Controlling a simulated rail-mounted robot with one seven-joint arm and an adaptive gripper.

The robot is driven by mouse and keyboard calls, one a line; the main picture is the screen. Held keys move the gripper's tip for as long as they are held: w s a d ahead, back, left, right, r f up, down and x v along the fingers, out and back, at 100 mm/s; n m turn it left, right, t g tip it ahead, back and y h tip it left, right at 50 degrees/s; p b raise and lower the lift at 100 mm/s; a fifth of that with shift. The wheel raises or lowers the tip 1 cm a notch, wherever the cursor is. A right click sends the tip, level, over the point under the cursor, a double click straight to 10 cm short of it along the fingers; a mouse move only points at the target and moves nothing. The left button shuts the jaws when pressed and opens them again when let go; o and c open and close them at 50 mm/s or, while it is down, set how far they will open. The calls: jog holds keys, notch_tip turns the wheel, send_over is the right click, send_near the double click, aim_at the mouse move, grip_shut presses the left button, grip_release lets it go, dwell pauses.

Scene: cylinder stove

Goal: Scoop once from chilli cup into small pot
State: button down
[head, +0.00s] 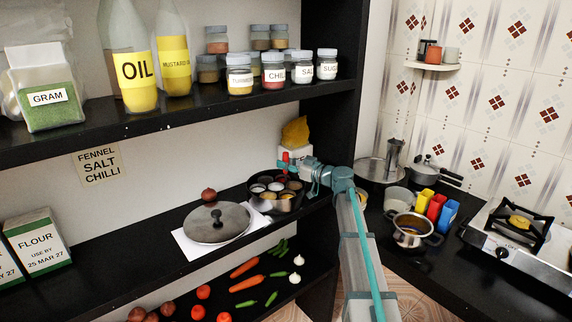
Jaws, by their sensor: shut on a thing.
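A round dark spice box (303,200) holding several small cups stands on the middle shelf. The cups hold powders of different colours; at this size I cannot tell which is the chilli cup. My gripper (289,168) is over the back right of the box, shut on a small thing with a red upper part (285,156). It may be a spoon handle; its lower end is hidden or too small to make out. The small pot (414,240), steel with dark side handles, stands on the right counter with something yellowish inside.
A round lid (217,224) lies on white paper left of the spice box. Labelled jars (272,72) line the shelf above. Yellow, red and blue holders (437,207) stand behind the pot, and a stove (515,235) is right of it. My arm crosses between box and pot.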

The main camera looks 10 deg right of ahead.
aim_at(286, 153)
jog(key=shift+r, duration=0.1)
jog(key=shift+r+b, duration=0.6)
jog(key=shift+r, duration=2.8)
